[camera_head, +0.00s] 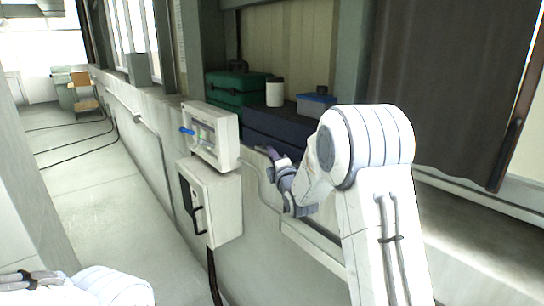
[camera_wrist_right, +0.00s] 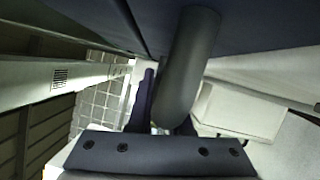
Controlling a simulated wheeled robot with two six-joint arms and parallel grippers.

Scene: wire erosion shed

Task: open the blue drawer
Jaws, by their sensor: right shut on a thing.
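The blue drawer (camera_head: 268,125) is a dark navy unit on the ledge by the wall, partly behind my right arm in the head view. In the right wrist view its navy face (camera_wrist_right: 265,28) fills the top. A thick dark grey bar handle (camera_wrist_right: 188,65) comes down from it between my fingers. My right gripper (camera_head: 272,156) is at the drawer's near lower side, shut on the handle; its fingers also show in the wrist view (camera_wrist_right: 163,118). I cannot tell whether the drawer stands out at all. My left gripper (camera_head: 28,279) is low at the left edge, its jaws unclear.
A green case (camera_head: 235,88), a white canister (camera_head: 274,93) and a small blue box (camera_head: 316,103) stand on or behind the navy unit. Wall boxes (camera_head: 211,135) with a blue lever (camera_head: 187,131) and a black handle jut out left of my right gripper.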

